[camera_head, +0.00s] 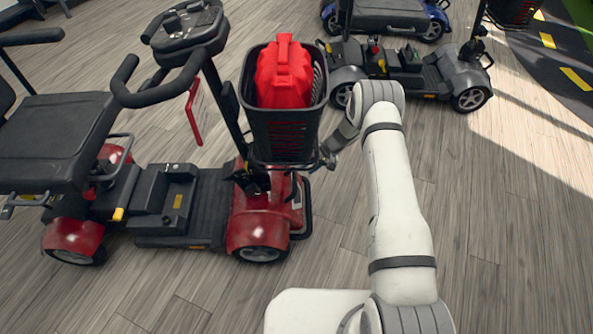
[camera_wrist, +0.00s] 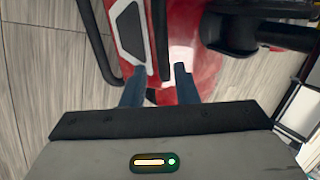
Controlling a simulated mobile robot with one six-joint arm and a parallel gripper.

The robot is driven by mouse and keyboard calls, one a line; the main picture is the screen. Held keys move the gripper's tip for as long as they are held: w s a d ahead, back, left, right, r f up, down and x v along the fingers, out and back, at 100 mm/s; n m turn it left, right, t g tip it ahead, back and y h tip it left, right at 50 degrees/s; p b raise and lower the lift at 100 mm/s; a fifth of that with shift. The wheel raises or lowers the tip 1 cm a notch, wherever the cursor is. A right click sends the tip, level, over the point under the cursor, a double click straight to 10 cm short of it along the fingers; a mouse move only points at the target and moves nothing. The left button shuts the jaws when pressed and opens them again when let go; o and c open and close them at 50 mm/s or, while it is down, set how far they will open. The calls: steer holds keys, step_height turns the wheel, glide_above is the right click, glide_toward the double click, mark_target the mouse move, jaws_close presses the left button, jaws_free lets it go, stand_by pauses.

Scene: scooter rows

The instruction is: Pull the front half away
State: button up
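A red mobility scooter stands at the left in the head view. Its front half (camera_head: 258,232) has a red nose, the tiller with handlebars (camera_head: 188,28) and a black basket (camera_head: 283,140). Its rear half (camera_head: 78,235) has a red fender and black seat. The halves sit close together at the deck; I cannot tell whether they are latched. My gripper (camera_head: 326,158) is at the front of the nose, partly hidden by my arm. In the wrist view, the fingers (camera_wrist: 160,78) are apart over the red nose (camera_wrist: 205,75), beside a black bumper bar (camera_wrist: 97,42). No held object shows between them.
A grey scooter (camera_head: 410,72) and a blue scooter (camera_head: 385,18) stand behind. The wooden floor to the right of my arm is clear.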

mark_target(296, 178)
steer(key=b+x, duration=0.1)
steer(key=x, duration=0.5)
steer(key=shift+s+a+f, duration=0.1)
steer(key=shift+a+f, duration=0.05)
steer(key=shift+a, duration=0.1)
jaws_close()
steer(key=shift+a, duration=0.1)
